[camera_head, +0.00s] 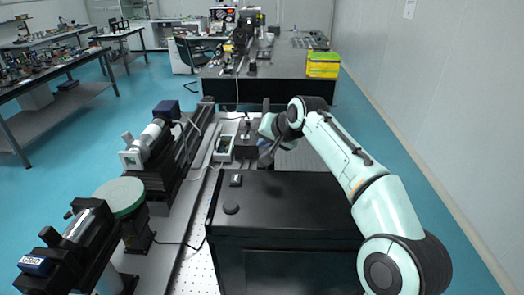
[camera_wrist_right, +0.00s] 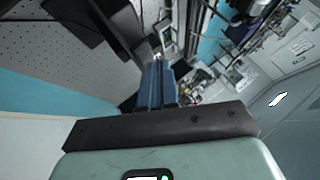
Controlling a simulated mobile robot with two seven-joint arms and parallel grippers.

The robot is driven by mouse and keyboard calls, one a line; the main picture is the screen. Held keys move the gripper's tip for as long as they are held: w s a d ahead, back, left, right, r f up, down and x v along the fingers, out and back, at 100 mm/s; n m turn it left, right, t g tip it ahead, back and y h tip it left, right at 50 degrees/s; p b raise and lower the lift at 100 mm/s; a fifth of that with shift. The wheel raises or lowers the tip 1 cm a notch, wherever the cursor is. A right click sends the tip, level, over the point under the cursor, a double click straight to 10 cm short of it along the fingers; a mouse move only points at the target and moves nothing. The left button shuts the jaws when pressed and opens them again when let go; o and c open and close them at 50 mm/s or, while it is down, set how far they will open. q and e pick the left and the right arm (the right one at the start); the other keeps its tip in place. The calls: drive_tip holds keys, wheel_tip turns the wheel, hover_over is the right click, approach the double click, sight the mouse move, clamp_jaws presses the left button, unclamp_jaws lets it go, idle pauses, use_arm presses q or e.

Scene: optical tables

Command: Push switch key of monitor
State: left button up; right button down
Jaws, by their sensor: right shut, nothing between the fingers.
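No screen that I can surely name as the task's monitor shows close by. A small white-framed device with a dark face (camera_head: 223,147) stands on the optical table, left of my right gripper; its keys are too small to make out. My right gripper (camera_head: 264,158) is above the back edge of a large black box, apart from the device. In the right wrist view its dark blue fingers (camera_wrist_right: 158,82) are together and empty. A pale-framed thing (camera_wrist_right: 165,36), possibly the same device, shows beyond the fingertips. My left gripper is not in view.
The black box (camera_head: 290,205) fills the near middle, with a small block (camera_head: 235,180) and a round knob (camera_head: 231,208) on top. Optical instruments (camera_head: 150,140) line the left. Yellow-green boxes (camera_head: 322,65) sit on the far table. A wall bounds the right.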

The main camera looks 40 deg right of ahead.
drive_tip(key=shift+f, duration=0.5)
drive_tip(key=shift+r, duration=0.6)
drive_tip(key=shift+w, duration=0.15)
